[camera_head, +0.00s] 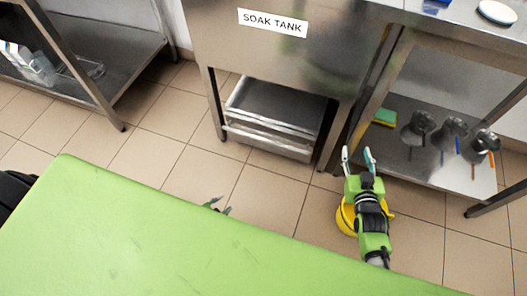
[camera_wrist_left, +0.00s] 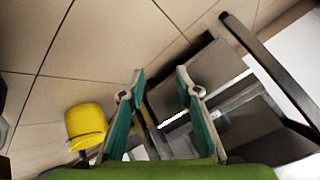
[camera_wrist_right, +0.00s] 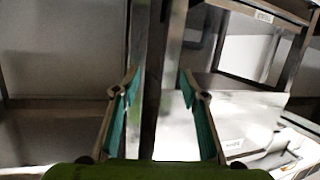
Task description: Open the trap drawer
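The metal drawer (camera_head: 268,141) sits low under the tank labelled SOAK TANK (camera_head: 272,22), with a pale bar across its front. I cannot tell how far it is pulled out. My right gripper (camera_head: 358,157) is open and empty, to the right of the drawer and apart from it. Its open fingers also show in the right wrist view (camera_wrist_right: 158,80), with a dark upright leg behind them. My left gripper (camera_head: 217,206) barely shows past my green body, in front of the drawer and lower in the picture. The left wrist view shows its fingers (camera_wrist_left: 161,80) open and empty.
A yellow bucket (camera_head: 346,218) stands on the floor beside my right arm; it also shows in the left wrist view (camera_wrist_left: 87,125). A shelf with several metal holders (camera_head: 418,125) is at the right. A steel table (camera_head: 110,75) is at the left. Tiled floor before the drawer is clear.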

